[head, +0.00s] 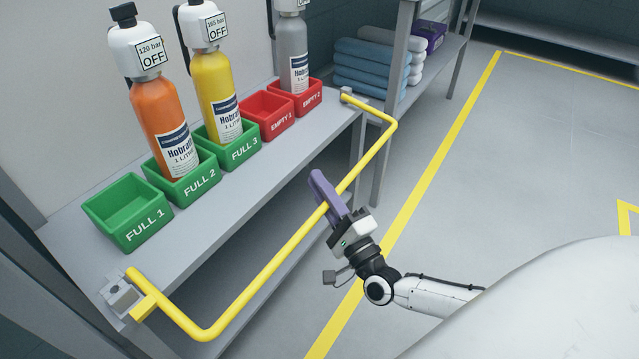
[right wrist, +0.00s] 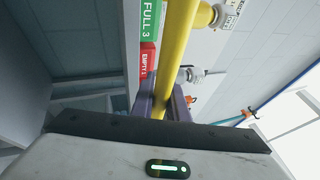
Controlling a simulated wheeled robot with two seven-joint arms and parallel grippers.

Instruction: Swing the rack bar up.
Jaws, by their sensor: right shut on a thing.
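The yellow rack bar (head: 268,271) is a U-shaped rail hinged at both ends of the grey shelf's front edge. It stands out in front of the shelf, its long side below the level of the bins. My right gripper (head: 322,190) has its purple fingers closed around the long side, right of its middle. In the right wrist view the bar (right wrist: 176,50) runs between the fingers (right wrist: 161,105). The bar's near hinge bracket (head: 121,294) and far hinge bracket (head: 352,96) both show. My left gripper is not in view.
Green bins (head: 128,213) and red bins (head: 266,116) line the grey shelf (head: 232,185). An orange cylinder (head: 160,110), a yellow cylinder (head: 213,85) and a grey cylinder (head: 292,50) stand in bins. Blue rolls (head: 368,65) lie on a farther shelf. The floor to the right is clear.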

